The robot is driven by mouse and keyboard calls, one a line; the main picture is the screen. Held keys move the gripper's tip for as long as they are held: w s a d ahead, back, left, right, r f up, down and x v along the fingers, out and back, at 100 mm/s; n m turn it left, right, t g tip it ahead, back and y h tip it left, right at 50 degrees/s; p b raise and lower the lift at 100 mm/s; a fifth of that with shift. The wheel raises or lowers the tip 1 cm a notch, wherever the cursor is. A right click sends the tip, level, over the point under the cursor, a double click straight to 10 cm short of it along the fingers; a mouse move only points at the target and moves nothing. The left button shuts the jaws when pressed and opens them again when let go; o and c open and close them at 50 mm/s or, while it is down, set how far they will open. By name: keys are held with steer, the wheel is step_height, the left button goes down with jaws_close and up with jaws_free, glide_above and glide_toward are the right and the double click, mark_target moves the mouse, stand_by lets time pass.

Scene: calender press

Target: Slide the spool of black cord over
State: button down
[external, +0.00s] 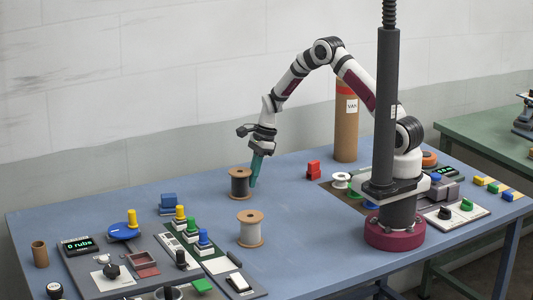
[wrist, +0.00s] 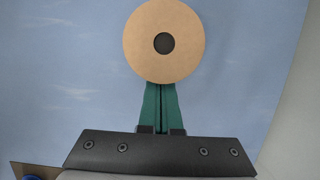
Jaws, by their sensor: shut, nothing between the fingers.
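The spool of black cord (external: 239,184) stands upright on the blue table, with tan flanges and dark cord between them. In the wrist view, the round tan top flange (wrist: 140,45) with its dark centre hole is seen from above; the cord is hidden below it. My gripper (external: 253,185) points down just right of this spool, its teal fingers shut together and empty. In the wrist view, the flange covers the fingertips, so they sit lower than its top. I cannot tell whether they touch the spool.
A second spool with pale cord (external: 250,230) stands in front. Blue blocks (external: 168,202) and a control panel with coloured knobs (external: 190,235) lie to the left. A red block (external: 313,170) and a tall brown tube (external: 346,132) stand to the right. Bare table surrounds the black-cord spool.

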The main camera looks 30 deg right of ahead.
steer(key=a, duration=1)
